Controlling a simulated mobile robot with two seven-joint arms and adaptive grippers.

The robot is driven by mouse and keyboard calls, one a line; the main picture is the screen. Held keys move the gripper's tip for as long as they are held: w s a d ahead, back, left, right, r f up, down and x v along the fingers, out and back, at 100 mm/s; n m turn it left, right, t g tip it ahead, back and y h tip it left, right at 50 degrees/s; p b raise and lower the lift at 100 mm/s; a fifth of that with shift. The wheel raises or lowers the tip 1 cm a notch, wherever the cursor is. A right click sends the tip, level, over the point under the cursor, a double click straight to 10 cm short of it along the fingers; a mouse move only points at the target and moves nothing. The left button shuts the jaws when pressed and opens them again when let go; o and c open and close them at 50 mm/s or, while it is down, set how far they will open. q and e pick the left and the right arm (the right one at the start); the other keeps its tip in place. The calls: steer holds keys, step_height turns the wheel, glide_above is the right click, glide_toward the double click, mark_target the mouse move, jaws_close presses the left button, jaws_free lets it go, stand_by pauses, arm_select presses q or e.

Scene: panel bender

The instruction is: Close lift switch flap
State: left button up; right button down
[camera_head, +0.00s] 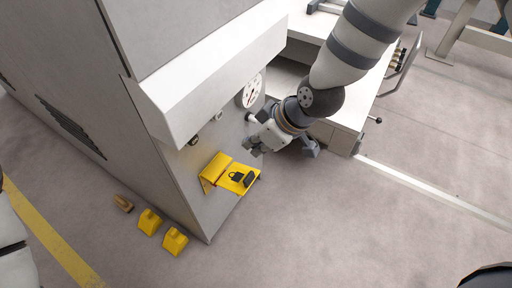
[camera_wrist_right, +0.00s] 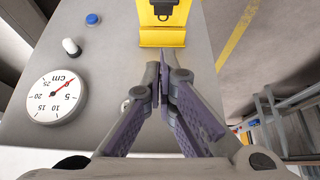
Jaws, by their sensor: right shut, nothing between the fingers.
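The yellow lift switch flap (camera_head: 239,177) is on the lower front of the grey machine. It sticks out from the panel, and its face with a black padlock mark is turned up. Its yellow hinge part is at the panel side. In the right wrist view the flap (camera_wrist_right: 163,20) is at the top, ahead of my fingers. My right gripper (camera_head: 255,148) is shut and empty, above and to the right of the flap, apart from it. Its fingers (camera_wrist_right: 163,78) meet in the wrist view. My left gripper is not in view.
A round dial gauge (camera_head: 251,91) is on the machine front, near my right wrist. A white knob (camera_wrist_right: 70,46) and a blue button (camera_wrist_right: 92,19) are beside it. Two yellow pedals (camera_head: 175,240) stand on the floor. A white table (camera_head: 345,112) is behind my right arm.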

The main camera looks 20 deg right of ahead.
steer(key=b, duration=0.2)
glide_above(238, 178)
steer(key=s+d, duration=0.1)
steer(key=d, duration=0.1)
steer(key=f, duration=0.7)
steer(key=shift+a+f, duration=0.25)
steer(key=shift+s+d+f, duration=0.15)
steer(key=shift+f, duration=0.4)
steer(key=shift+s+d+f, duration=0.15)
steer(key=shift+f, duration=0.35)
steer(key=shift+d+f, duration=0.15)
steer(key=shift+f, duration=0.3)
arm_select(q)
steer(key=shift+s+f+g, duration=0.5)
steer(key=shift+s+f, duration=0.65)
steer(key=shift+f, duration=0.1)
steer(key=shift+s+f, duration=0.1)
